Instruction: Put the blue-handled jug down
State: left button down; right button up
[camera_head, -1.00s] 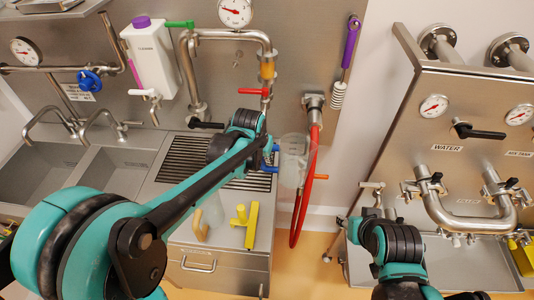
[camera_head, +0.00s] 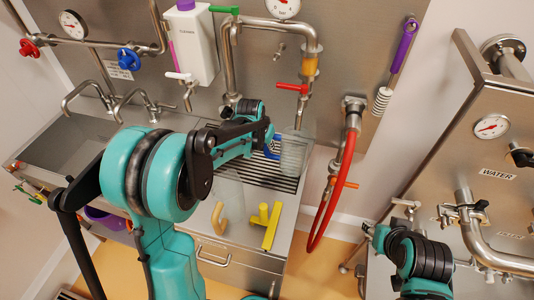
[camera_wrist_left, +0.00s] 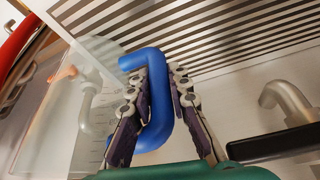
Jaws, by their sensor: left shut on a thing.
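The blue-handled jug (camera_head: 295,155) is clear and see-through. In the head view it is upright over the right end of the slotted drain grate (camera_head: 256,172); I cannot tell whether it touches the grate. My left gripper (camera_head: 271,142) is shut on its blue handle. In the left wrist view the gripper (camera_wrist_left: 150,95) has its fingers on either side of the blue handle (camera_wrist_left: 160,108), and the clear jug body (camera_wrist_left: 85,110) is at left. My right gripper (camera_head: 370,231) is at lower right, away from the jug; its fingers are too small to read.
A red hose (camera_head: 334,195) hangs right of the jug. A red-handled tap (camera_head: 292,87) is above the grate. Sinks are at left.

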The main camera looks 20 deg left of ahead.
aim_at(267, 153)
pick_arm(q)
notch_tip(267, 153, down, 4)
jog(key=shift+r+b, duration=0.1)
jog(key=shift+b, duration=0.35)
jog(key=shift+s, duration=0.1)
jog(key=c, duration=1.4)
grip_release()
jog(key=shift+c, duration=0.2)
